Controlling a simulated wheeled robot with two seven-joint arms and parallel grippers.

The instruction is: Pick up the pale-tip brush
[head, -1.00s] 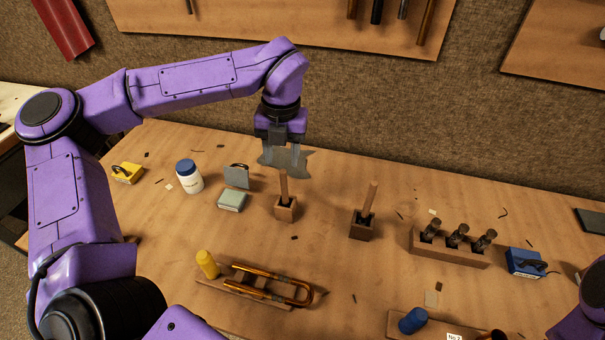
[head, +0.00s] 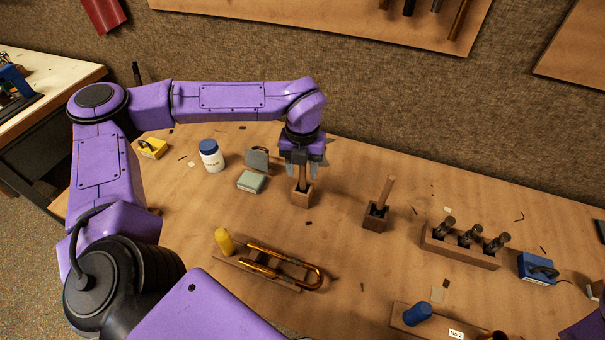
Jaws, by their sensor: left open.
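Two wooden-handled brushes stand handle-up in small wooden blocks. The left brush (head: 302,174) stands in its block (head: 302,195); the right brush (head: 385,190) leans slightly in a darker block (head: 375,220). Their tips are down in the blocks and hidden, so I cannot tell which one is pale-tipped. My left gripper (head: 303,172) is open, pointing down over the left brush, with its fingers around or beside the upper handle. Whether they touch it is hard to see.
A wooden rack (head: 458,247) with several dark tools stands at right, beside a blue block (head: 536,269). A bent brass tube (head: 285,266) lies in front.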

